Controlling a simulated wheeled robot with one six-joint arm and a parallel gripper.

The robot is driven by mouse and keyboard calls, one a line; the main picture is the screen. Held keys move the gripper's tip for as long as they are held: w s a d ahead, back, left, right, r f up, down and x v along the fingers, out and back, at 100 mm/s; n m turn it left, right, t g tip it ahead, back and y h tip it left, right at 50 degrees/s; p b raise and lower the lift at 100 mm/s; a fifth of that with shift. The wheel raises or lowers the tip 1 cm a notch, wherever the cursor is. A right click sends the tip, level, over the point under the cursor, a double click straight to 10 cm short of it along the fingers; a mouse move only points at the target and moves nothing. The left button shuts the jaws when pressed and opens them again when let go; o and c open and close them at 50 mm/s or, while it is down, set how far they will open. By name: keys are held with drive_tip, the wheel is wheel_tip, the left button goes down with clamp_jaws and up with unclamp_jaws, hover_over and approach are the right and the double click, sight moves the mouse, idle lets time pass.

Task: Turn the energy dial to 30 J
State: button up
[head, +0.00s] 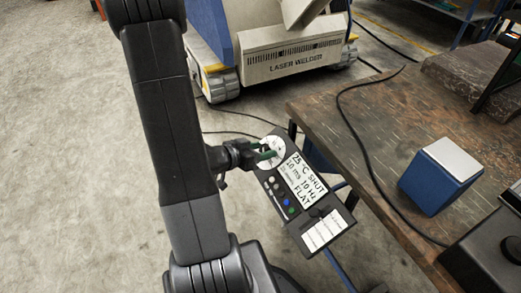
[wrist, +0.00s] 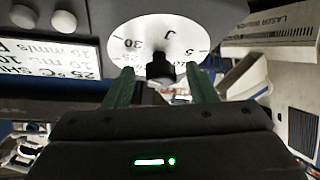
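The energy dial is a white disc (wrist: 124,48) with a black knob (wrist: 160,68) at its middle. In the wrist view the marks "30", "J" and "5" show on the disc; other numbers are partly hidden. In the head view the white disc (head: 266,163) sits at the upper left end of a dark control panel. My gripper (wrist: 160,71) has two green fingers, one on each side of the knob, with a visible gap on both sides. It is open and holds nothing. The knob's pointer direction cannot be read. My gripper also shows at the disc in the head view (head: 264,151).
A wooden table (head: 365,135) with a blue box (head: 432,185) stands at right. A laser welder (head: 290,58) stands behind. Bare floor lies at left.

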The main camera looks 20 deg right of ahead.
drive_tip(key=shift+a, duration=0.1)
drive_tip(key=p+v, duration=0.3)
drive_tip(key=v, duration=1)
drive_tip(key=shift+a+r, duration=0.2)
drive_tip(key=shift+a, duration=0.05)
drive_tip(key=shift+d+f, duration=0.1)
drive_tip(key=shift+d, duration=0.05)
drive_tip(key=b+x, duration=0.3)
drive_tip(key=x, duration=1)
drive_tip(key=shift+d+f, duration=0.1)
drive_tip(key=shift+d, duration=0.15)
